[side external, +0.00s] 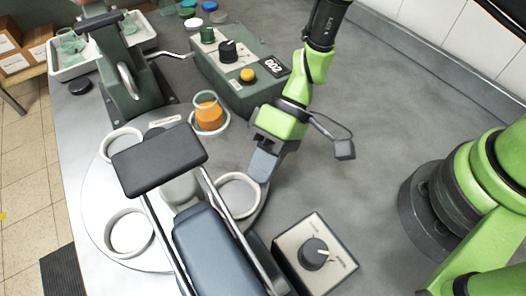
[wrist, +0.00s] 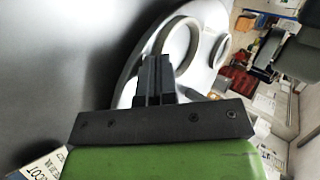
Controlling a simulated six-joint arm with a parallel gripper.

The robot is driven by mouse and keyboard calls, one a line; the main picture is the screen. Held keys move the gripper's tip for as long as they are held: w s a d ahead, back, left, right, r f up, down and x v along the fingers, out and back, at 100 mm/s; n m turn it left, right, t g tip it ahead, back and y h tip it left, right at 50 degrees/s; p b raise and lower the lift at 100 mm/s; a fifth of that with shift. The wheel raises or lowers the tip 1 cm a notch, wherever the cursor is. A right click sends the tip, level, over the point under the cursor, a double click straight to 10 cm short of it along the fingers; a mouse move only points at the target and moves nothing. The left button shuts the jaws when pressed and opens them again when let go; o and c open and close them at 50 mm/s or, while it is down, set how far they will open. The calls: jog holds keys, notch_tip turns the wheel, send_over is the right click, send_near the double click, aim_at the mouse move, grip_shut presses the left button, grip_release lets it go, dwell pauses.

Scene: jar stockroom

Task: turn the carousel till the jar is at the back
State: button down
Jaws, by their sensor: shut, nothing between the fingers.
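The jar (side external: 208,113), with orange contents and a pale green glass rim, stands in a white ring holder at the upper right of the carousel. The carousel (side external: 95,193) is a pale round disc with several white ring holders; the others in sight look empty. A dark padded fixture hides part of its middle. My gripper (side external: 262,166) is shut and empty, pointing down beside the right-hand ring holder (side external: 238,194), below the jar in the picture. In the wrist view my closed fingers (wrist: 155,75) overlap the disc's edge near a ring (wrist: 176,46). I cannot tell if they touch it.
A green control box (side external: 238,78) with knobs and a display stands behind the jar. A dial box (side external: 315,253) sits at the front. A dark green press (side external: 123,70) stands at upper left.

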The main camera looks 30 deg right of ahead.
aim_at(248, 218)
jog(key=shift+s+a, duration=1.35)
jog(key=shift+s, duration=0.05)
jog(key=shift+s+a, duration=0.45)
jog(key=shift+a, duration=0.35)
jog(key=shift+s+a, duration=0.45)
jog(key=shift+a, duration=0.3)
jog(key=s+d+r, duration=0.2)
jog(key=d+r, duration=0.4)
jog(key=d, duration=0.1)
jog(key=shift+r, duration=0.4)
